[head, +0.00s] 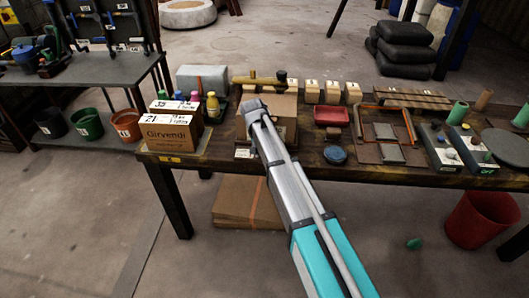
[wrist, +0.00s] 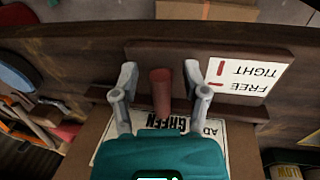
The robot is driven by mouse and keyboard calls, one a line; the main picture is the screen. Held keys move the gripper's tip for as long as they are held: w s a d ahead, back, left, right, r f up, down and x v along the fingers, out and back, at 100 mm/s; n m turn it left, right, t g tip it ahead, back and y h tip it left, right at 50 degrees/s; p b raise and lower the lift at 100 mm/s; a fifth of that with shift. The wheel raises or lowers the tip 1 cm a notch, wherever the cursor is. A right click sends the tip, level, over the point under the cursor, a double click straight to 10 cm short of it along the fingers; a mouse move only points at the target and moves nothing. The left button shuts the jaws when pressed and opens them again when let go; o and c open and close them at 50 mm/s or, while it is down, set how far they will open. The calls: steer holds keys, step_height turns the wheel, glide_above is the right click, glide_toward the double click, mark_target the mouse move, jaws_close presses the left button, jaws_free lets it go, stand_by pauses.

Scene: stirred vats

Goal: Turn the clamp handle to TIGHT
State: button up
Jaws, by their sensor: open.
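The clamp handle (wrist: 161,92) is a short dull-red bar in the middle of the wrist view, against a dark brown board. My gripper (wrist: 160,84) is open, with one grey finger on each side of the handle and a visible gap on both sides. Beside it on the board is a white label (wrist: 243,80), upside down, reading TIGHT and FREE with red marks. Which mark the handle matches I cannot tell. In the head view my gripper (head: 254,106) is over the workbench; the handle is hidden there.
A white sheet (wrist: 190,126) with upside-down print lies under the fingers. On the bench (head: 190,151), a cardboard box (head: 168,133) stands left of my arm. A red tray (head: 331,116) and a blue round lid (head: 335,154) lie to the right.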

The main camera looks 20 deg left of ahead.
steer(key=shift+d+n, duration=0.1)
steer(key=shift+n, duration=0.3)
steer(key=n, duration=0.3)
steer(key=shift+w+d+t, duration=0.1)
steer(key=shift+d+t, duration=0.15)
steer(key=shift+t, duration=0.15)
steer(key=n, duration=0.3)
steer(key=n+y, duration=0.1)
steer(key=shift+w+d+t, duration=0.25)
steer(key=shift+t, duration=0.05)
steer(key=n, duration=0.4)
steer(key=w+n, duration=0.1)
steer(key=n, duration=0.1)
steer(key=shift+d+y, duration=0.15)
steer(key=shift+y, duration=0.25)
steer(key=n, duration=0.4)
steer(key=shift+w+y, duration=0.3)
steer(key=shift+y, duration=0.1)
step_height(320, 180, up, 14)
steer(key=s+p, duration=0.3)
steer(key=p, duration=1.1)
steer(key=s+d+m, duration=0.2)
steer(key=d+m, duration=0.3)
steer(key=d, duration=0.8)
steer(key=s+d+m+p, duration=0.1)
steer(key=d+m, duration=0.5)
steer(key=d, duration=0.8)
steer(key=shift+s+r+m+g+h, duration=0.3)
steer(key=shift+s+r+g, duration=0.1)
steer(key=shift+s, duration=0.45)
